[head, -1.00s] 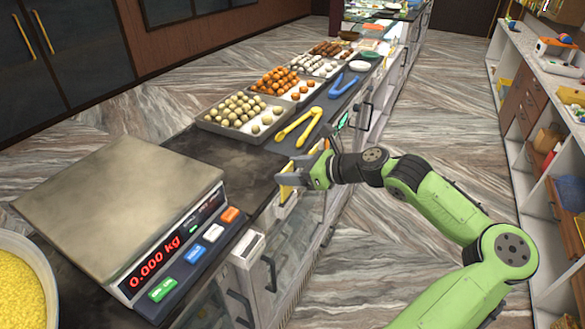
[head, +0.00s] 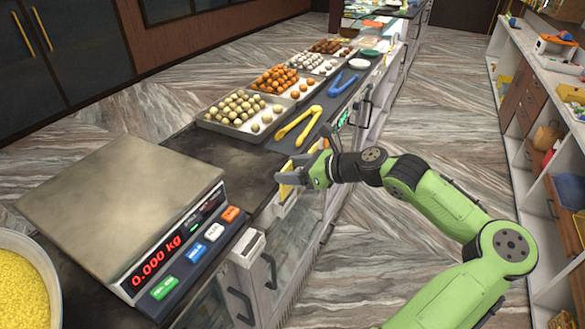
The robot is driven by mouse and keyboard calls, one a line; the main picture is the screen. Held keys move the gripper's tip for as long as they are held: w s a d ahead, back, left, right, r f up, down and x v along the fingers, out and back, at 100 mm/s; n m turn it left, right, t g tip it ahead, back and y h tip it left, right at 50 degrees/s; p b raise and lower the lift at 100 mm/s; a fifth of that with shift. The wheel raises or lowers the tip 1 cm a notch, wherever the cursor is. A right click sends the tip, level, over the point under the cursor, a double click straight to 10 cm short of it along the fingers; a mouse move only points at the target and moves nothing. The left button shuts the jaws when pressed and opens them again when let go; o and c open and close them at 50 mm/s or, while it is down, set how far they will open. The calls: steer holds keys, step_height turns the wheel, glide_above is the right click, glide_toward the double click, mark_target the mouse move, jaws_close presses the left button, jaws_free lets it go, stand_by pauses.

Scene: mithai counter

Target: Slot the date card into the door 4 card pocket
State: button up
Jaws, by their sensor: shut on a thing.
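My gripper (head: 293,172) is at the front edge of the counter, just right of the dark counter top and beyond the scale. It is shut on a small yellow card (head: 286,191), which I take to be the date card; the fingers cover much of it. The card is close to the upper front of the counter doors. Whether it touches a pocket cannot be told. A pale card pocket (head: 247,244) shows on the nearer counter front, below the scale's right corner. The door numbers cannot be read, and the pocket by the gripper is hidden.
A scale (head: 120,200) reading 0.000 kg stands on the counter, with a bowl of yellow grains (head: 25,290) at lower left. The floor to the right is clear up to the shelves (head: 545,110).

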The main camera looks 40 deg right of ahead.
steer(key=shift+f+b, duration=0.85)
steer(key=shift+f, duration=1.4)
steer(key=o, duration=1.2)
steer(key=shift+o, duration=0.2)
steer(key=shift+r, duration=0.15)
step_height(320, 180, up, 5)
steer(key=p, duration=0.5)
steer(key=shift+r, duration=0.9)
